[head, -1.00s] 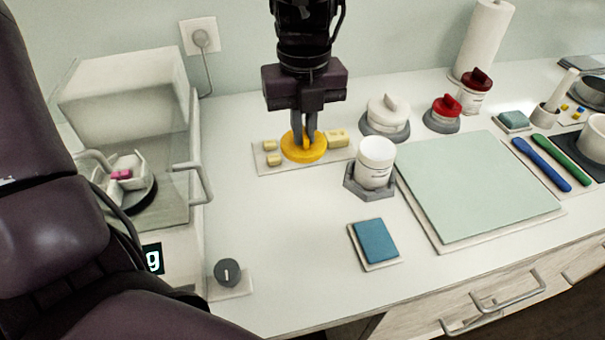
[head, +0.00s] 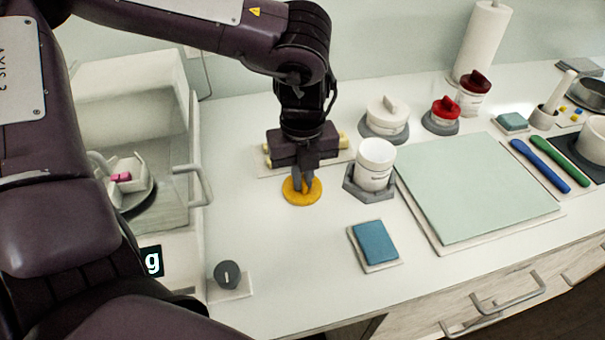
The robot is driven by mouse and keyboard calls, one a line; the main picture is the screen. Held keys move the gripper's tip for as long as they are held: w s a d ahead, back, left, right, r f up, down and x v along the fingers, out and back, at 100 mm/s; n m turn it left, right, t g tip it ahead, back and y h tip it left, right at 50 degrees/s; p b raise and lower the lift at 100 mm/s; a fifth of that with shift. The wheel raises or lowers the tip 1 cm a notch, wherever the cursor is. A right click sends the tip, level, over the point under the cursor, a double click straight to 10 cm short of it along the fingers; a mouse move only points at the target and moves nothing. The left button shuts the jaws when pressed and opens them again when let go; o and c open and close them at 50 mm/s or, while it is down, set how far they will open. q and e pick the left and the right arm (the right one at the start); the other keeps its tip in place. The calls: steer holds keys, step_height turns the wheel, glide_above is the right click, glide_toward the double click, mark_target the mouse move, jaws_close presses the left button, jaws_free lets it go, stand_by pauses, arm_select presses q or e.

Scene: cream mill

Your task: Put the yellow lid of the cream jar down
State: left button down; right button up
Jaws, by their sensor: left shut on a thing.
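The yellow lid (head: 301,196) is a round disc with a raised grip on top. My left gripper (head: 302,187) points down and is shut on the grip of the lid. The lid is at or just above the bare white counter, left of the white jar; I cannot tell whether it touches. The white cream jar (head: 375,160) stands upright and open in a grey holder (head: 366,191). My right gripper is not seen.
A pale board with small yellow blocks (head: 343,140) lies behind the gripper. A blue pad (head: 375,242) and a grey knob (head: 227,272) are nearer the front. A green mat (head: 475,185) lies to the right. The counter front of the lid is clear.

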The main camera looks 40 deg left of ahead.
mark_target(303, 180)
arm_select(q)
steer(key=shift+f, duration=0.2)
steer(key=c, duration=1.5)
jaws_free()
steer(key=shift+c, duration=0.2)
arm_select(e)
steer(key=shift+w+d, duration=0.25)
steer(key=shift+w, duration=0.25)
arm_select(q)
steer(key=shift+r, duration=0.1)
steer(key=shift+r, duration=0.15)
step_height(303, 180, up, 2)
steer(key=shift+w+r, duration=0.1)
steer(key=shift+r, duration=0.15)
step_height(303, 180, up, 9)
steer(key=shift+r, duration=0.2)
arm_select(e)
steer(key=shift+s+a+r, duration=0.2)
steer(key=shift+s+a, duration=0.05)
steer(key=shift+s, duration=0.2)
